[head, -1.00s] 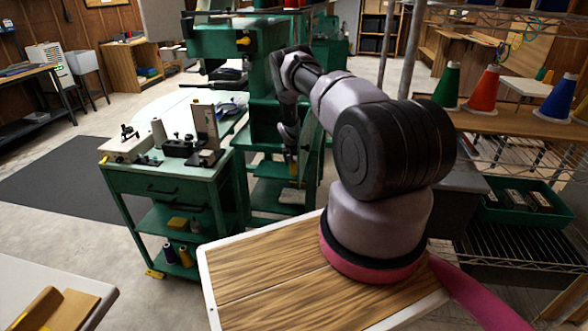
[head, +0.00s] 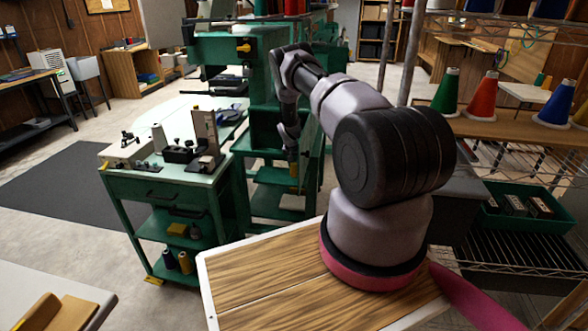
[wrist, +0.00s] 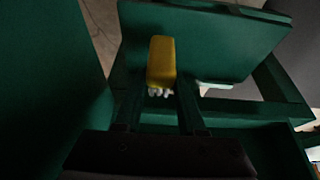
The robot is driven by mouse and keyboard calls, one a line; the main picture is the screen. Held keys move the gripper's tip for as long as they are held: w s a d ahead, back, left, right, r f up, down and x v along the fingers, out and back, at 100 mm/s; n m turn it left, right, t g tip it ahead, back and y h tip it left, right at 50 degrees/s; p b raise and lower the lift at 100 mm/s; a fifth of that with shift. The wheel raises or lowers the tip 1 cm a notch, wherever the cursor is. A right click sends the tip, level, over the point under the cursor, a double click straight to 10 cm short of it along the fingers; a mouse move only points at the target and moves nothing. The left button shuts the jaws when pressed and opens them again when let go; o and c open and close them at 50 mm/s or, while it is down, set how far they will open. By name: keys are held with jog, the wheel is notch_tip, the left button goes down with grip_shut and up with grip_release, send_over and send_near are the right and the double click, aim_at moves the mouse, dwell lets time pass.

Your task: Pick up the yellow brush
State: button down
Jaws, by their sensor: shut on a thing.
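The yellow brush (wrist: 161,62) is in the middle of the wrist view, a yellow block with pale bristles at its lower edge. My gripper (wrist: 159,88) has one dark finger on either side of it and is shut on it. In the head view my gripper (head: 292,158) hangs at the end of my arm beside the green machine, and a small yellow patch shows there. The fingertips' contact with the brush is too dark to see clearly.
A green machine (head: 225,46) stands right by my gripper. A green cart (head: 160,190) with tools is to its left. Wire shelving with thread cones (head: 481,97) stands at the right. A dark mat (head: 60,190) lies on open floor at the left.

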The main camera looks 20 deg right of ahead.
notch_tip(320, 180, up, 26)
jog(key=shift+f, duration=0.2)
